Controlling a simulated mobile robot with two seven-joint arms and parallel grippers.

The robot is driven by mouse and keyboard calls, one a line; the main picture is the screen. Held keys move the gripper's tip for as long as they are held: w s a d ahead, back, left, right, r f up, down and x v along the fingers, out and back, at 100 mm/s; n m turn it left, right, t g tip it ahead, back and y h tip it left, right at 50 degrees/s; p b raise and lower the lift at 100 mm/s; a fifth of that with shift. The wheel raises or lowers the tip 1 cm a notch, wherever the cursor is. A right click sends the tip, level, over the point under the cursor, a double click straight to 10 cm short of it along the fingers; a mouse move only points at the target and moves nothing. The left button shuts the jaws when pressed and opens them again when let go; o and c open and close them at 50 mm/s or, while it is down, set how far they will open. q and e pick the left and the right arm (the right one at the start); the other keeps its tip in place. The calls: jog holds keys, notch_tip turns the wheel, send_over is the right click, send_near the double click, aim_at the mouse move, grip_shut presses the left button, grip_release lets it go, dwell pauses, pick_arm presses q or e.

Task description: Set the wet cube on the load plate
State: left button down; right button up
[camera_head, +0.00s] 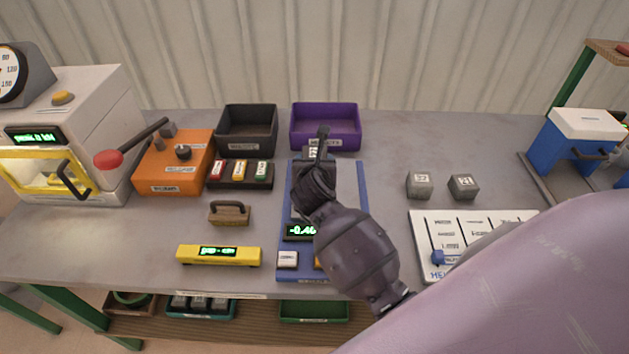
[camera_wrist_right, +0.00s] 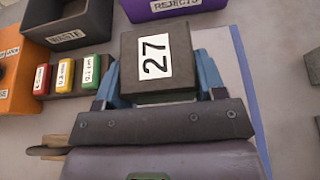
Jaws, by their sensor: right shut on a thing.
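A grey cube (camera_wrist_right: 157,62) labelled 27 is between the blue fingers of my right gripper (camera_wrist_right: 160,80) in the right wrist view. In the head view my right gripper (camera_head: 314,160) is over the far part of a blue scale (camera_head: 363,215), and the cube's label just shows there. The scale's pale load plate (camera_head: 347,190) is partly hidden by my arm. I cannot tell whether the cube touches the plate. The scale's display (camera_head: 300,231) shows a negative reading, partly covered. My left gripper is not in view.
Two grey cubes (camera_head: 419,185) (camera_head: 463,187) stand to the right. A dark waste tray (camera_head: 247,128) and a purple rejects tray (camera_head: 326,126) stand behind the scale. An orange box (camera_head: 178,165) and a wooden block with a handle (camera_head: 229,213) are left. A white board (camera_head: 452,230) lies right.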

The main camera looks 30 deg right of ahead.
jog(key=shift+f+b, duration=0.3)
jog(key=shift+f, duration=2.7)
jog(key=shift+f, duration=0.25)
jog(key=o, duration=1.3)
jog(key=shift+r, duration=0.2)
jog(key=v, duration=1.2)
